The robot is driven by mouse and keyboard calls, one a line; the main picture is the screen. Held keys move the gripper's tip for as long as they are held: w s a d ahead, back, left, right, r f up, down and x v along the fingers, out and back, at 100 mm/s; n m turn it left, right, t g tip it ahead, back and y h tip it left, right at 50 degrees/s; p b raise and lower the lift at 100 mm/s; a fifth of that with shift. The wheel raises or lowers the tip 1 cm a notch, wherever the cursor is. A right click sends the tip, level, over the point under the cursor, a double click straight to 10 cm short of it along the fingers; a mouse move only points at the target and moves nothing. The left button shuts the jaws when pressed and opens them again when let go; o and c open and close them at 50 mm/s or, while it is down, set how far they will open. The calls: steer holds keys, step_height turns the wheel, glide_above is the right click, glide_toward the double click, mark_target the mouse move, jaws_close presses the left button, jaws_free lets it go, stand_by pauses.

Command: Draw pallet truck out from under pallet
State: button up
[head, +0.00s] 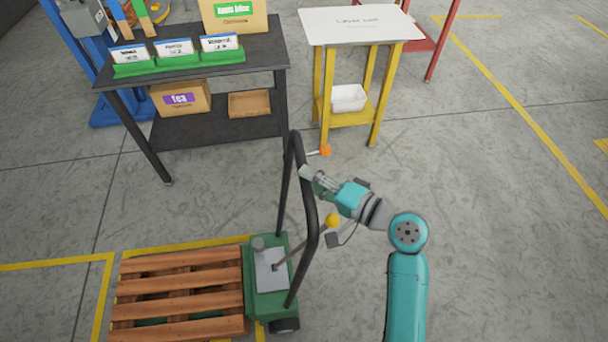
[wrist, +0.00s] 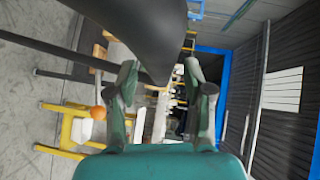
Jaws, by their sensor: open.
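The pallet truck (head: 268,297) has a green body, a grey top and a tall black loop handle (head: 310,218). It stands at the right end of a wooden pallet (head: 180,297). Green shows between the slats, so its forks lie under the pallet. My gripper (head: 308,174) is open at the upper right side of the handle loop. In the wrist view the black handle (wrist: 150,30) runs large just beyond and between my open fingertips (wrist: 161,72). I cannot tell whether they touch it.
A black table (head: 210,66) with green card holders stands behind. A yellow stand (head: 350,118) with a white top is at the back centre. An orange-tipped lever (head: 325,150) and a yellow-knobbed lever (head: 333,220) are near my gripper. The floor at right is clear.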

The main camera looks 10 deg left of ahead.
steer(key=shift+x, duration=1.2)
jaws_close()
